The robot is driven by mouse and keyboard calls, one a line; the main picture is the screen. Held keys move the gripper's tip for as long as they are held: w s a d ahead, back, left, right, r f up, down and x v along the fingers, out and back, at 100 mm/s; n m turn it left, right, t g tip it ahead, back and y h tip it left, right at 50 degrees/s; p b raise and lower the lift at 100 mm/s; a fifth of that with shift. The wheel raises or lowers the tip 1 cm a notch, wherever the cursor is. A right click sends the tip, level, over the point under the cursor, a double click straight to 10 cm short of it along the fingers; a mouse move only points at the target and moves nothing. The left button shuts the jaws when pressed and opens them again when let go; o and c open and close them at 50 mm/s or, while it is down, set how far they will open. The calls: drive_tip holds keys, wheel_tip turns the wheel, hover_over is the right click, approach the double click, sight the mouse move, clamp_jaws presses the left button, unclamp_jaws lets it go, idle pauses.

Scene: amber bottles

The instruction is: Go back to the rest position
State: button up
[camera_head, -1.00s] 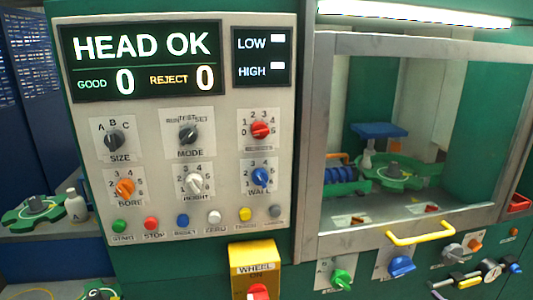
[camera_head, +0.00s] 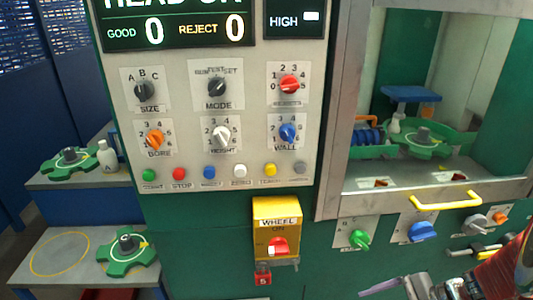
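My gripper (camera_head: 385,287) is at the bottom right edge of the view, in front of the green machine's lower front. It is partly cut off by the frame, with a grey-purple finger pointing left and my dark red arm link behind it. I see nothing held, but I cannot tell whether the fingers are open or shut. The control panel (camera_head: 185,130) stands to the upper left of it, with a display (camera_head: 180,30) showing GOOD 0 and REJECT 0. The yellow WHEEL switch box (camera_head: 277,228) is left of the gripper.
A window with a yellow handle (camera_head: 445,202) is above the gripper; a green star wheel (camera_head: 425,139) shows inside. Green (camera_head: 360,239) and blue (camera_head: 422,231) knobs sit below it. At left, shelves carry green star wheels (camera_head: 128,253) and a white bottle (camera_head: 107,156).

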drive_tip(key=s+a+r+n+t+h, duration=0.1)
drive_tip(key=a+r+n+h, duration=0.2)
drive_tip(key=a+r+n, duration=0.3)
drive_tip(key=a+r+n+t+h, duration=0.1)
drive_tip(key=a+r+n+h, duration=0.3)
drive_tip(key=a+r+n, duration=0.3)
wheel_tip(320, 180, up, 6)
drive_tip(key=shift+s+a+f+n, duration=0.2)
drive_tip(key=shift+s+n, duration=0.15)
drive_tip(key=shift+n, duration=0.85)
drive_tip(key=shift+c, duration=0.2)
idle(2.1)
